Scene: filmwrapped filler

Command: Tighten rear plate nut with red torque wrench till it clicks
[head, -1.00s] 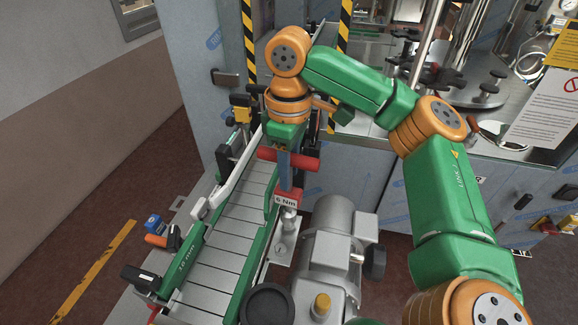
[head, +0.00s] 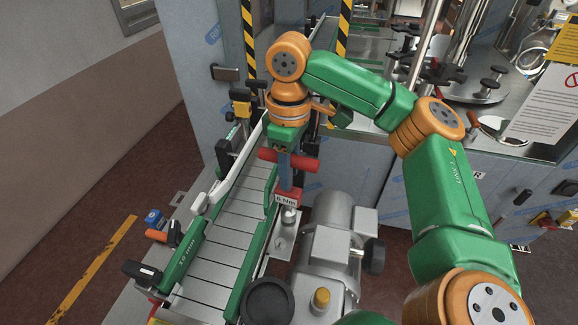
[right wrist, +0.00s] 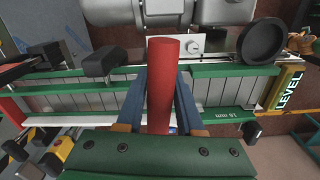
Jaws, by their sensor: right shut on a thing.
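My right gripper (head: 285,162) is shut on the red torque wrench (head: 304,164). The wrench has a red crosswise handle and a red block with a white Nm label. In the right wrist view the red handle (right wrist: 162,85) stands between the two blue-grey fingers of the gripper (right wrist: 160,92). The wrench's lower end stands over a light metal plate (head: 282,243) beside the conveyor, at a silvery round part (head: 289,215). The nut itself is hidden beneath the wrench, so I cannot tell how it is seated. My left gripper is not in view.
A slatted conveyor (head: 226,235) with green side rails runs to the left of the plate. A grey motor (head: 333,240) stands close on the right. A black round knob (head: 267,301) is in front. A steel machine cabinet (head: 350,180) stands behind the arm.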

